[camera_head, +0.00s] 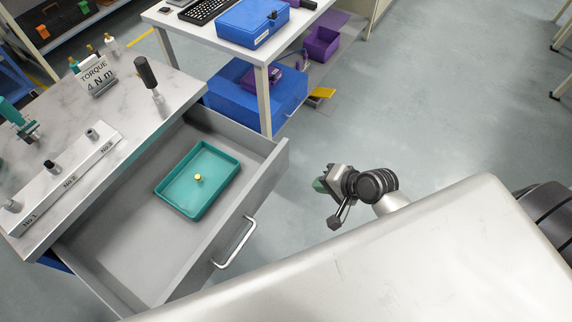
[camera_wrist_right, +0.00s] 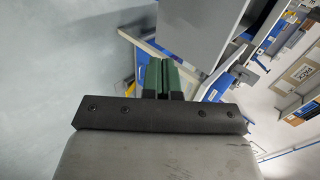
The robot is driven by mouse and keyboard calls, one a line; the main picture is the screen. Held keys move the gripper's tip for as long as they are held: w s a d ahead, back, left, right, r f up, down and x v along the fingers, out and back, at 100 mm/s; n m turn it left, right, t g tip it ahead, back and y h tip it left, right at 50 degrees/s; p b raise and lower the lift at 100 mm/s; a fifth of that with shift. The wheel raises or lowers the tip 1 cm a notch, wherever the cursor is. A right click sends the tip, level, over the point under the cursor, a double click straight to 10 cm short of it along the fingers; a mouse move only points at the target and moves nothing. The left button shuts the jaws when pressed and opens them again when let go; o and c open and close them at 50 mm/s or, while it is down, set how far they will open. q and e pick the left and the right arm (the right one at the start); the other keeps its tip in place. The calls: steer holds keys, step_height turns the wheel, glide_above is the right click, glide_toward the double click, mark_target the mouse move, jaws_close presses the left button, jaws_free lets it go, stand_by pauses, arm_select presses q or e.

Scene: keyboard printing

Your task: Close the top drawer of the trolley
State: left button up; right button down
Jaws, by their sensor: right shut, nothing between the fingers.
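The trolley's top drawer (camera_head: 118,250) is grey and stands pulled out from under the marble-look top (camera_head: 130,100) in the head view. Its front panel carries a silver bar handle (camera_head: 236,244). A teal tray (camera_head: 168,187) with a small yellow-topped piece lies inside the drawer. My right gripper (camera_head: 319,185) is to the right of the drawer front, apart from it. In the right wrist view its green fingers (camera_wrist_right: 163,76) are together and empty, with a grey panel beyond them to the right. My left gripper is not in view.
A white table (camera_head: 190,32) with a blue case (camera_head: 253,22) and a black keyboard stands behind the drawer. A marked socket holder (camera_head: 65,180) and a torque sign (camera_head: 97,77) sit on the trolley top. Open floor lies at the right.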

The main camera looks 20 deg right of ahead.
glide_toward(276, 175)
steer(key=x, duration=0.6)
steer(key=shift+s+d+f, duration=0.15)
steer(key=shift+w+a+f, duration=0.1)
steer(key=shift+w+a, duration=0.15)
steer(key=shift+w, duration=0.1)
